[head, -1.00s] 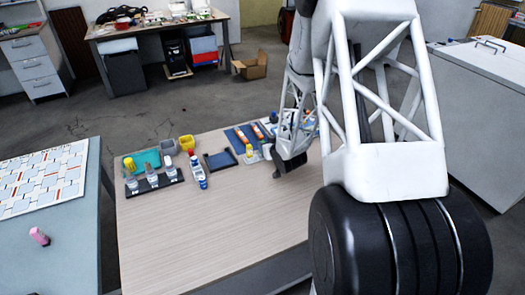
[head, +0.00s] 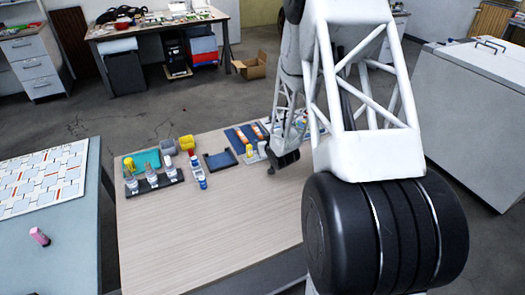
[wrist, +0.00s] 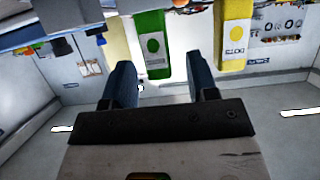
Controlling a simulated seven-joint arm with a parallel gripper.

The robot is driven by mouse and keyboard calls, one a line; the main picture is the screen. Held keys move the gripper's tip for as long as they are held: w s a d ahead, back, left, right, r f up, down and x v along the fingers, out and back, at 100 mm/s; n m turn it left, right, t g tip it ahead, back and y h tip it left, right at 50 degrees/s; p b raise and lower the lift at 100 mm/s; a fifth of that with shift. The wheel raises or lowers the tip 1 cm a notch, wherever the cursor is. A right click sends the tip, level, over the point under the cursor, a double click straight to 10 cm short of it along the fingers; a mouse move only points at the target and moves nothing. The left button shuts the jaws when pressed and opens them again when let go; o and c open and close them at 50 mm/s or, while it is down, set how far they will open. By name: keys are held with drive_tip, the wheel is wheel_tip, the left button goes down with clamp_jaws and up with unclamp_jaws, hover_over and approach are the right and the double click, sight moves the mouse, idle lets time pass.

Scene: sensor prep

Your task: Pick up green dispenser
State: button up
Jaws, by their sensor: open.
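A green dispenser (wrist: 153,46), a tall block with a white label and green dot, shows at the top of the wrist view. It lies between the lines of my two fingers, beyond their tips. I cannot make out the green dispenser in the head view, where my arm covers part of the table. My gripper (wrist: 160,75) is open and empty, one dark blue finger on each side. In the head view my gripper (head: 283,162) is a dark shape over the back right of the wooden table, partly hidden by my arm.
A yellow dispenser (wrist: 235,36) stands right of the green one. The wooden table (head: 215,225) carries a black rack (head: 153,183) of bottles, a teal tray (head: 141,162), a yellow bin (head: 187,143) and a dark blue tray (head: 220,161). The table's front is clear.

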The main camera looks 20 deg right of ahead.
drive_tip(key=shift+w+f, duration=0.15)
drive_tip(key=shift+w, duration=0.2)
idle(0.4)
clamp_jaws()
